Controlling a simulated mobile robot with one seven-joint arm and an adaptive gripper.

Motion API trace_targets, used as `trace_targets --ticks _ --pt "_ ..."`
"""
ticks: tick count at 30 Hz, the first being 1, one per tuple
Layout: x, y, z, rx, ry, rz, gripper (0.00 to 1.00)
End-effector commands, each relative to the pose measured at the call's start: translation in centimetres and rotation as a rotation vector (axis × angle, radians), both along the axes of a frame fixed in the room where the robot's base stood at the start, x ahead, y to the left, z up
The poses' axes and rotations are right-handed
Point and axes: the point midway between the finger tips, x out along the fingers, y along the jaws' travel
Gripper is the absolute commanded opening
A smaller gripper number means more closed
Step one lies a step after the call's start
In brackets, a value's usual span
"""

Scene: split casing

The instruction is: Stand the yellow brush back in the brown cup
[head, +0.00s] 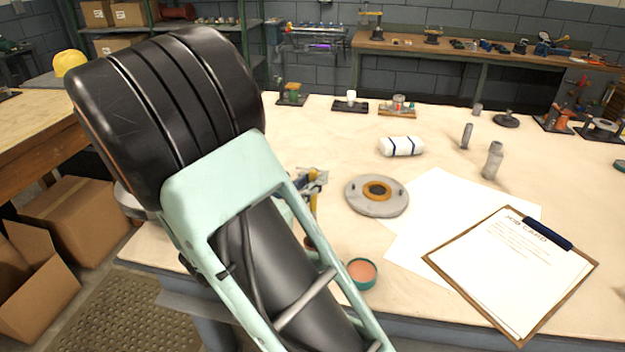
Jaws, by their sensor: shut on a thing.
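My own arm covers the left and middle of the head view and hides most of the work area. A small grey and dark part just past its right edge looks like my gripper (314,180). It is mostly hidden, and its fingertips are not clear. A narrow yellow piece, which looks like the yellow brush (313,205), shows upright just below it, held in it. A small reddish-brown patch, perhaps the brown cup (309,243), shows lower down beside my arm. I cannot tell whether the brush touches or enters it.
A teal tin (361,273) with pinkish contents stands near the table's front edge. Small parts line the table's back edge.

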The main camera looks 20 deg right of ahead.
Motion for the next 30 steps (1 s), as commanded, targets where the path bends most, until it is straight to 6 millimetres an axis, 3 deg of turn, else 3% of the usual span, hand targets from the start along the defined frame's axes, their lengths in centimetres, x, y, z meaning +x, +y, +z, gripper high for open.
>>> trace_targets --ticks 30 --pt "0.0 0.0 -8.5 0.0 -0.001 0.0 0.0"
